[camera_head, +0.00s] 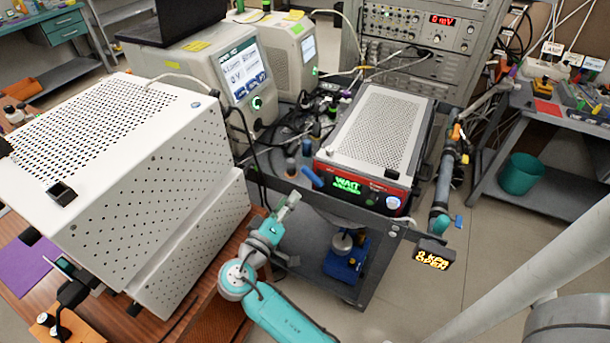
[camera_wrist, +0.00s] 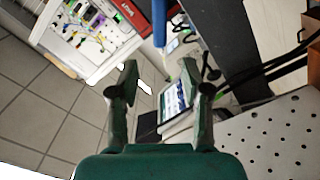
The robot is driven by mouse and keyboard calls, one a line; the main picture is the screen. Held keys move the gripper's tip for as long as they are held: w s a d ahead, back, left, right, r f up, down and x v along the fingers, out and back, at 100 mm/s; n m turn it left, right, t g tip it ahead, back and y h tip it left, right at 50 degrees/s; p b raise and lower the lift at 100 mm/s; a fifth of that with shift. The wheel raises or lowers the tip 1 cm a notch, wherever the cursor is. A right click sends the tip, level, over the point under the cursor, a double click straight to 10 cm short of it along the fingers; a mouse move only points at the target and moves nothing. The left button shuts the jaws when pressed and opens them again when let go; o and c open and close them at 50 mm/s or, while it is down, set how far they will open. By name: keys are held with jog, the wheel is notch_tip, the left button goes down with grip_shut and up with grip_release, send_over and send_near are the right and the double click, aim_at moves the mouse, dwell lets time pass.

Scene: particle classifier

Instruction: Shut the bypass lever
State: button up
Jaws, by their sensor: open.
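My gripper (camera_head: 290,203) is open and empty in the head view, in front of the cart's left front corner; its two fingers also show in the wrist view (camera_wrist: 165,85). A grey pipe (camera_head: 446,178) runs down the cart's right side. On it sit an orange lever (camera_head: 457,132) and, lower, a small blue handle (camera_head: 459,222) beside a teal fitting (camera_head: 439,223). A blue handle (camera_head: 312,176) also stands at the cart's left front. None carries a readable label, so I cannot tell which is the bypass lever. My gripper touches none of these.
A perforated white cabinet (camera_head: 150,175) stands close left of my gripper. A red-fronted unit (camera_head: 365,188) showing "WAIT" sits on the grey cart (camera_head: 285,185). Black cables hang between cabinet and cart. The floor (camera_head: 480,260) right of the cart is clear.

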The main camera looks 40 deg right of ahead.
aim_at(306, 175)
jog(key=x, duration=1)
jog(key=shift+w+d, duration=0.15)
jog(key=shift+d, duration=0.25)
grip_shut()
